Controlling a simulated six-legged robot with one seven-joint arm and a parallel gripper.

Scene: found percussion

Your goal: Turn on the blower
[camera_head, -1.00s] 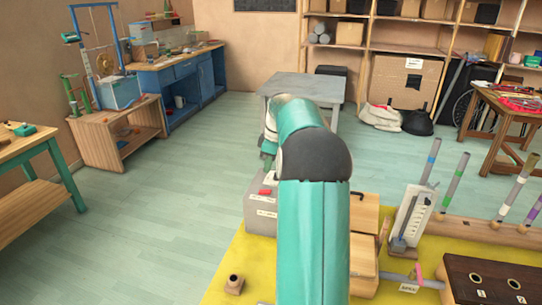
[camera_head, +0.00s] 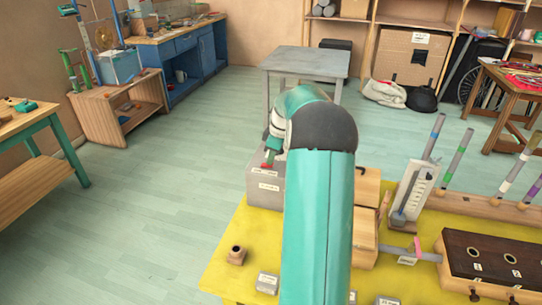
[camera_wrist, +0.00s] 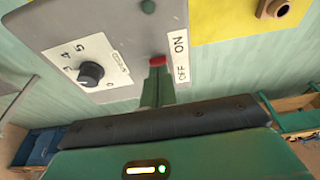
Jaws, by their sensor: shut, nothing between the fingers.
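The blower's control box is a grey box (camera_head: 262,200) on the yellow surface, left of my arm in the head view. In the wrist view its grey face (camera_wrist: 120,25) carries a black dial (camera_wrist: 91,73) with numbers and a small red switch (camera_wrist: 157,60) beside an ON/OFF label (camera_wrist: 180,58). My gripper (camera_wrist: 157,72) is shut and empty, its green fingertips at the red switch, touching or very close. It shows in the head view (camera_head: 269,158) above the box. The fingers partly hide the switch, so I cannot tell its position.
A grey table (camera_head: 305,62) stands behind the box. Wooden blocks (camera_head: 365,220), a white gauge panel (camera_head: 411,190) and upright tubes (camera_head: 458,152) are right of my arm. A small wooden block with a hole (camera_head: 236,255) is at front left. The green floor at left is clear.

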